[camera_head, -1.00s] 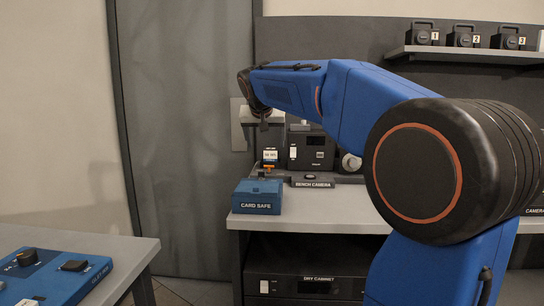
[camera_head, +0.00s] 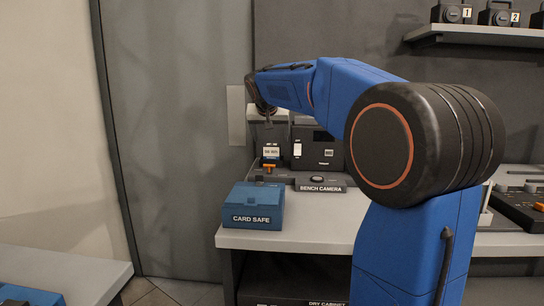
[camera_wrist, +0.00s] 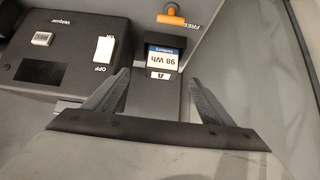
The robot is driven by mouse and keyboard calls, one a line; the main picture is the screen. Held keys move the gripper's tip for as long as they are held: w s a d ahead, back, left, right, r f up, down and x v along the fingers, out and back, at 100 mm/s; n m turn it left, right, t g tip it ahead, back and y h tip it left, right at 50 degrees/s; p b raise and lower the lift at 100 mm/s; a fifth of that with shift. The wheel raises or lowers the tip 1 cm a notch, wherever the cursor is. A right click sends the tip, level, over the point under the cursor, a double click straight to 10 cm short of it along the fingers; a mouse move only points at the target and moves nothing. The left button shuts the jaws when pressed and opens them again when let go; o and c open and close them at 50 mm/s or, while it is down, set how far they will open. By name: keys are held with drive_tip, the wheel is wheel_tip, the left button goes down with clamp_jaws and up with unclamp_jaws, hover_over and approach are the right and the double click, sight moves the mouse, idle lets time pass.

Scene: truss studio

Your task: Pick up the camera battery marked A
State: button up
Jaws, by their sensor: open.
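The camera battery marked A (camera_wrist: 166,57) shows upside down in the wrist view, with a white and blue "98 Wh" label and an "A" tag. It sits in a dark slot on the bench camera (camera_head: 318,188), beside the dark block with the OFF switch. In the head view the battery (camera_head: 270,152) stands below my wrist. My gripper (camera_wrist: 158,77) is open and empty; its two fingers point toward the battery from either side, and the battery lies between and slightly beyond the tips. I cannot tell the remaining distance. An orange lever (camera_wrist: 173,18) lies beyond the battery, by the word FREE.
The blue card safe (camera_head: 252,205) stands at the bench's front left corner. The dark block with the OFF switch (camera_wrist: 68,54) is close to one finger. A wall shelf (camera_head: 480,33) holds numbered black items. A second table (camera_head: 70,270) is at lower left.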

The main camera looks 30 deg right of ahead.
sight(272, 150)
drive_tip(key=x, duration=0.5)
drive_tip(key=shift+w+d+f, duration=0.1)
drive_tip(key=shift+w+f, duration=0.05)
drive_tip(key=shift+w+x, duration=0.25)
drive_tip(key=shift+x, duration=2.75)
drive_tip(key=shift+r, duration=0.2)
drive_tip(key=c, duration=1.5)
drive_tip(key=shift+c, duration=0.6)
